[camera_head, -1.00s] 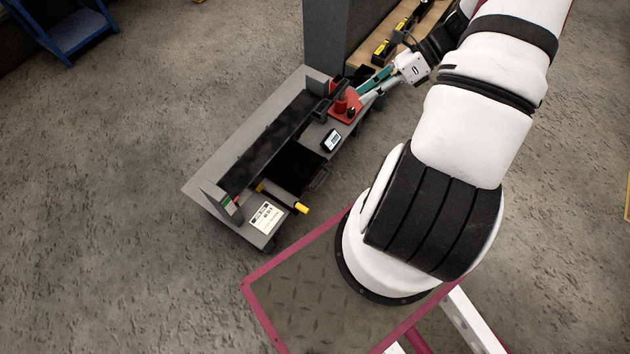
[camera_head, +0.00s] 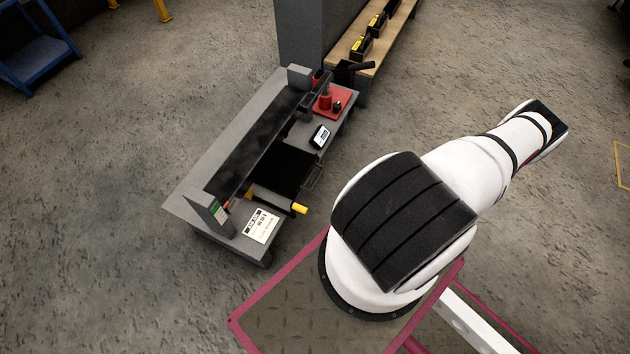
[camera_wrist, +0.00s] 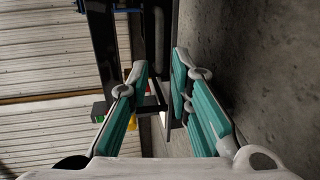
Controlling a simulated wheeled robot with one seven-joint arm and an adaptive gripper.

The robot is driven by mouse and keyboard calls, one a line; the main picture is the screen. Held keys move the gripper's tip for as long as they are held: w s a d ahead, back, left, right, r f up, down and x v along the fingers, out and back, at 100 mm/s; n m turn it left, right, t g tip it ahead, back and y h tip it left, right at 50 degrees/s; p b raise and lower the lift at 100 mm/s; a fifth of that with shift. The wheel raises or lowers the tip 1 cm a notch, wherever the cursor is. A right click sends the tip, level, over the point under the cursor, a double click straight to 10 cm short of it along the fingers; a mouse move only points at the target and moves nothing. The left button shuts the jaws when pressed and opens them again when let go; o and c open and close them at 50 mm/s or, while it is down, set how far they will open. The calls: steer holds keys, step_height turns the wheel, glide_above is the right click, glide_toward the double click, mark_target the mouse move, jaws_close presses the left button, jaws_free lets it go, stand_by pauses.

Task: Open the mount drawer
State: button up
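The mount drawer cannot be clearly picked out in either view. A grey workbench (camera_head: 190,190) stands left of centre in the head view, and a dark wire-like frame (camera_head: 312,176) sticks out at its near side; I cannot tell whether it is a drawer handle. My gripper is hidden in the head view. In the wrist view my gripper (camera_wrist: 160,62) is open, with two teal-padded fingers apart and nothing held between them. Past the fingers a dark upright and part of a grey structure show, apart from the pads as far as I can tell.
The bench carries a red fixture (camera_head: 333,104), a small display device (camera_head: 320,137), a white label card (camera_head: 261,225) and a yellow-ended lever (camera_head: 299,209). A wooden shelf (camera_head: 392,38) with black-and-yellow items stands behind.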

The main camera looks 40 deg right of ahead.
mark_target(318, 176)
steer(key=b+x, duration=0.2)
steer(key=x, duration=1.1)
steer(key=shift+w+a+b, duration=0.1)
steer(key=shift+w+b, duration=0.25)
steer(key=shift+b, duration=0.05)
jaws_close()
